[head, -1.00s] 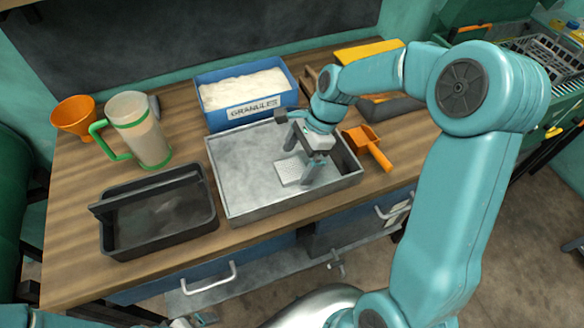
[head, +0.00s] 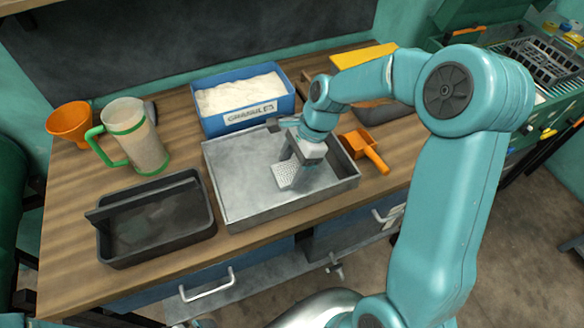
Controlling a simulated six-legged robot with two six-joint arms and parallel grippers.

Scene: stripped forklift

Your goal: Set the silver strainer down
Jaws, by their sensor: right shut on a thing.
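The silver strainer (head: 286,175) is a small perforated metal piece at the right part of the shallow metal tray (head: 235,188). My right gripper (head: 298,162) is shut on it and points down over the tray. The fingers partly hide the strainer, and I cannot tell whether it touches the tray floor. My left gripper does not show.
A blue bin of white granules (head: 243,101) stands behind the tray. An orange scoop (head: 366,146) lies to its right. A black tray (head: 155,222), a green-handled jug (head: 137,140) and an orange funnel (head: 71,122) are on the left.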

